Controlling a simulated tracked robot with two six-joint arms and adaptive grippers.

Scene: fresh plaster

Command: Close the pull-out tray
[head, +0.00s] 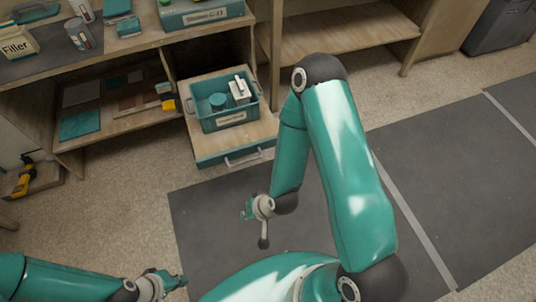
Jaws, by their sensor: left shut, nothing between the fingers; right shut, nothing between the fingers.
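The pull-out tray (262,135) is slid out of the wooden shelving unit at the upper middle. Its teal front (212,161) has a pale bar handle (243,159). A teal crate (230,119) with a label sits on the tray, holding a teal round container (217,101) and a white item (239,90). My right gripper (247,211) is shut and empty, below the tray front in the picture and apart from the handle. My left gripper (178,281) is shut and empty near the bottom edge, farther from the tray.
Shelves left of the tray hold sample boards (80,124) and a filler tub (17,42). A yellow tool (24,178) lies low at the left. A dark mat (445,150) covers the floor at right. The floor before the tray looks clear.

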